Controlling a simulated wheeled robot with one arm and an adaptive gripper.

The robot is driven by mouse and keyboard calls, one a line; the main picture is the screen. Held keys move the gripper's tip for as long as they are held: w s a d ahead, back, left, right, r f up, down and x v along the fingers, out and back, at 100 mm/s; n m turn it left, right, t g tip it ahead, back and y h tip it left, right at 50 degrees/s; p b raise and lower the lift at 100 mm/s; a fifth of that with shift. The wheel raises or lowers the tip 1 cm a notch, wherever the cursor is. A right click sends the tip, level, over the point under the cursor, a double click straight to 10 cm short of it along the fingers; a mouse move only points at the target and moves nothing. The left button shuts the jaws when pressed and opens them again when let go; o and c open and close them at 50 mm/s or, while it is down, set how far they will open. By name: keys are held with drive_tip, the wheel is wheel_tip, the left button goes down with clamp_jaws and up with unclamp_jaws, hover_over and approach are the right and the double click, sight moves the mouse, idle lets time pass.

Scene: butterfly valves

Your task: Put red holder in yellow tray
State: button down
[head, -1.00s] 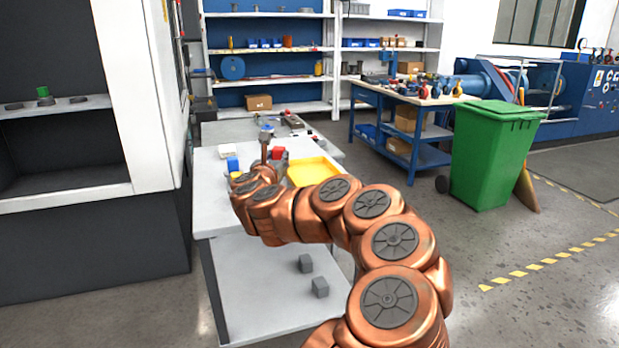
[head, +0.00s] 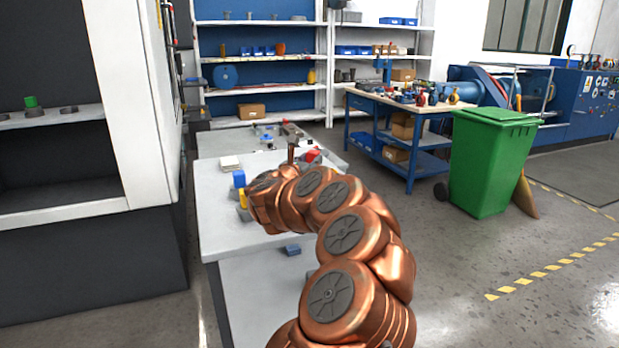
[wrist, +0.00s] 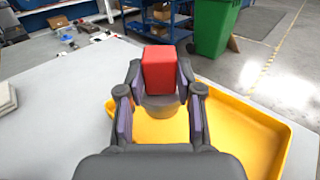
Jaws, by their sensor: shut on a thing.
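The red holder (wrist: 160,70) is a red block shape held between the fingers of my gripper (wrist: 160,88) in the wrist view. A tan rounded part shows just under it. The yellow tray (wrist: 255,125) lies on the table below and behind the gripper, and the holder appears over its far left part. I cannot tell the exact height. In the head view the red holder (head: 313,155) shows small beyond my arm. The tray is hidden there behind my arm, and the gripper is mostly hidden too.
The grey table (head: 225,215) carries a blue block (head: 239,178), a yellow piece (head: 243,198) and a white item (head: 230,162). A green bin (head: 487,165) stands to the right.

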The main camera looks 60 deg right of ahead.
drive_tip(key=shift+f, duration=2)
drive_tip(key=shift+f+b, duration=0.1)
drive_tip(key=shift+b, duration=0.2)
drive_tip(key=c, duration=0.8)
unclamp_jaws()
drive_tip(key=shift+o, duration=0.2)
drive_tip(key=shift+a, duration=0.1)
drive_tip(key=a, duration=0.4)
drive_tip(key=s+a, duration=0.1)
drive_tip(key=a, duration=0.2)
drive_tip(key=s+a, duration=0.1)
drive_tip(key=a, duration=0.3)
drive_tip(key=shift+s+a, duration=0.2)
drive_tip(key=shift+a, duration=0.15)
